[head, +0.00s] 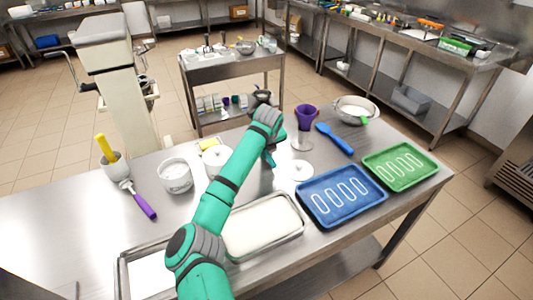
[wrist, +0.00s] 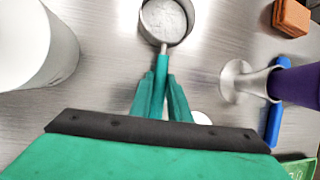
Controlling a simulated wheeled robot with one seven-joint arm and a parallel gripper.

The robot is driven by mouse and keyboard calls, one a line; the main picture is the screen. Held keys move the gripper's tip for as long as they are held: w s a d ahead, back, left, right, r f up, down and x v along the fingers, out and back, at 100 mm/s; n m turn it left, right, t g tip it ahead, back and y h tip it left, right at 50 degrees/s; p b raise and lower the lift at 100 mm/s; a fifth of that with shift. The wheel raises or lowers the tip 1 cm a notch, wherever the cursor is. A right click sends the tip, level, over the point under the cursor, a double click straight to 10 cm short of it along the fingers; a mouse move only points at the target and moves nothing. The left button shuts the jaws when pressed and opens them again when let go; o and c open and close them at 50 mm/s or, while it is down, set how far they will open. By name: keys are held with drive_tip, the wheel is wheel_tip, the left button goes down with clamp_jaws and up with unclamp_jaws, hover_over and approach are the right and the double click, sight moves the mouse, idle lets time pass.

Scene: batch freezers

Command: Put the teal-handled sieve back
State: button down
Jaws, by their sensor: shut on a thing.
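The teal-handled sieve (wrist: 166,20) shows at the top of the wrist view, with a round metal rim and a pale inside. My gripper (wrist: 160,88) is shut on its teal handle (wrist: 161,68), with one green finger on each side. The sieve's round end points away from my gripper. In the head view my gripper (head: 269,158) is over the far part of the steel table (head: 80,215), left of the purple cup; my arm partly hides it. I cannot make out the sieve there, nor tell its height above the steel.
White tubs (head: 175,176) stand left; a pale-filled pan (head: 300,237) is in front.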

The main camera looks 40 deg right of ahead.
drive_tip(key=c, duration=1.7)
unclamp_jaws()
drive_tip(key=shift+o, duration=0.2)
drive_tip(key=v, duration=1.2)
drive_tip(key=shift+r, duration=0.1)
